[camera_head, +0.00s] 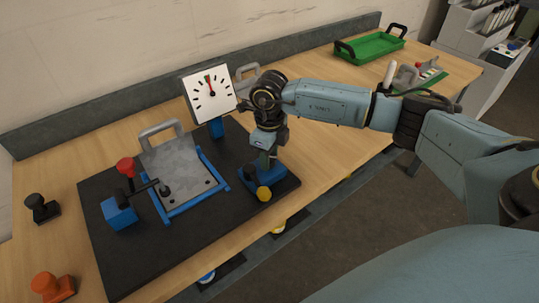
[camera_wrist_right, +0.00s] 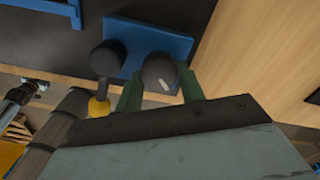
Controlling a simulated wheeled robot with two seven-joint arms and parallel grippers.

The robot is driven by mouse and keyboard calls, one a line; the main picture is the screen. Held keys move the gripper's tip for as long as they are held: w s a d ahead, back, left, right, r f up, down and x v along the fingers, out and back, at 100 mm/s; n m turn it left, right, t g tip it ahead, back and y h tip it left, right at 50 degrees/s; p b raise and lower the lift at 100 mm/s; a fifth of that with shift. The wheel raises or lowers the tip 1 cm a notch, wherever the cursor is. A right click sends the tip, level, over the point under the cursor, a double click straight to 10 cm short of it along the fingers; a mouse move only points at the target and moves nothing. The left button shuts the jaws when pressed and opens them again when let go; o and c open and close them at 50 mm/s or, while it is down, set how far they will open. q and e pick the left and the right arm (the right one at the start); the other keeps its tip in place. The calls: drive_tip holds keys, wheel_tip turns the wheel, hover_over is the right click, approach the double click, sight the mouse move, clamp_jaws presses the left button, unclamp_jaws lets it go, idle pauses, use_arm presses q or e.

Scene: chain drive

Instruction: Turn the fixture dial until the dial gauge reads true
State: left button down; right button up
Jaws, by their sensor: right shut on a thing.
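The dial gauge (camera_head: 209,94) is a white square face with black ticks, standing on a blue post at the back of the black mat. Its needle points nearly straight up, beside a small coloured mark at the top; the exact reading is too small to tell. The fixture dial (camera_wrist_right: 160,72) is a dark round knob with a white line, on a blue base (camera_wrist_right: 140,45). My right gripper (camera_head: 262,165) reaches down over that base from above. In the wrist view its green fingers (camera_wrist_right: 160,88) are shut on the dial, one at each side. My left gripper is out of view.
A lever with a yellow knob (camera_head: 264,193) stands close beside the gripper. A grey plate (camera_head: 178,172) in a blue frame, a red-knobbed clamp (camera_head: 126,167) and a blue block (camera_head: 118,214) lie left on the black mat (camera_head: 200,240). A green tray (camera_head: 370,47) is at the back right.

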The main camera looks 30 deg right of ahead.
drive_tip(key=shift+r, duration=0.1)
drive_tip(key=o, duration=0.7)
wheel_tip(320, 180, up, 13)
drive_tip(key=shift+r, duration=0.2)
idle(0.5)
